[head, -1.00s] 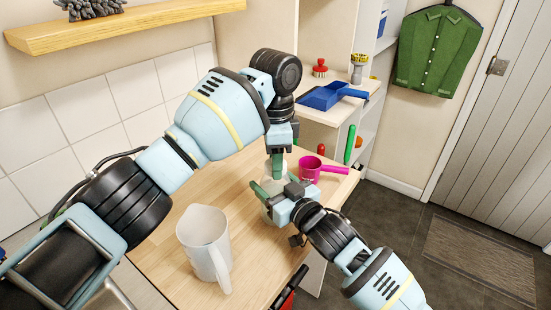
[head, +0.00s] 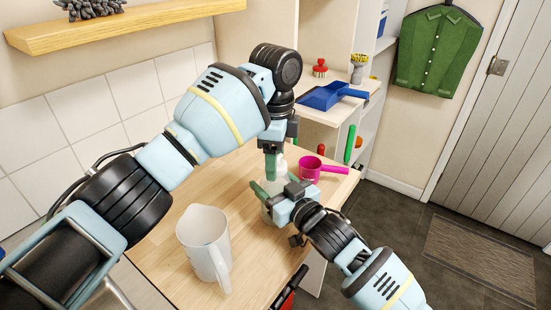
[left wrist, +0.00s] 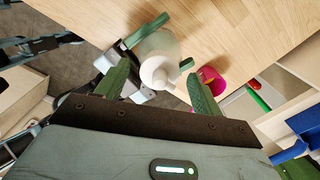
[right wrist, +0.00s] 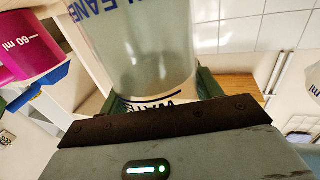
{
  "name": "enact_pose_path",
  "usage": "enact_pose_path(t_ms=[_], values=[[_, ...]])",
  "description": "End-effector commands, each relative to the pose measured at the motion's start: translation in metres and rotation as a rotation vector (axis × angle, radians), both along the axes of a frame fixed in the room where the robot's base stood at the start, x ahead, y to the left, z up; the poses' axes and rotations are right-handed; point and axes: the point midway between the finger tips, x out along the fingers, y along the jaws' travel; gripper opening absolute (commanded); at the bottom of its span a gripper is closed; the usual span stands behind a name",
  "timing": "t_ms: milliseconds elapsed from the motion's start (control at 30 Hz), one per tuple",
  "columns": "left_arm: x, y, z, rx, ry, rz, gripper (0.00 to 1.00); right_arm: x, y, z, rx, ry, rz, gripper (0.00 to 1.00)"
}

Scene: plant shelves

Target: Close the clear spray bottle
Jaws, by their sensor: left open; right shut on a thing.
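The clear spray bottle (right wrist: 145,45) has dark lettering and stands at the right edge of the wooden counter. My right gripper (right wrist: 155,95) is shut around its body. In the head view the bottle (head: 268,213) is mostly hidden behind my grippers. The left wrist view shows the bottle (left wrist: 160,45) from above, with a rounded white top (left wrist: 155,73). My left gripper (left wrist: 158,88) is open above the bottle, its fingers on either side of that top with gaps. In the head view my left gripper (head: 271,163) points down. I cannot tell how the top is seated.
A white jug (head: 203,245) stands on the counter (head: 165,255) to the left. A magenta measuring cup (head: 311,170) is close to the bottle on the right. A blue dustpan (head: 325,97) lies on a shelf behind. Bare counter lies between the jug and the wall.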

Motion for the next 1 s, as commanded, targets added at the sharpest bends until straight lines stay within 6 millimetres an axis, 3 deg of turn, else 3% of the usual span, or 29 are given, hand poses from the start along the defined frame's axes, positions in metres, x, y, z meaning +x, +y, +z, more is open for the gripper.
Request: enact_pose_path(t_ms=[500,700,1000], values=[[0.000,0.000,0.093,0.001,-0.003,0.000,0.67,0.000,0.000,0.000,-0.001,0.000,-0.001,0.00],[0.000,0.000,0.109,0.000,0.000,0.000,0.67,0.000,0.000,0.000,-0.001,0.000,-0.001,0.00],[0.000,0.000,0.112,-0.001,0.000,-0.001,0.67,0.000,0.000,0.000,-0.001,0.000,0.000,0.00]])
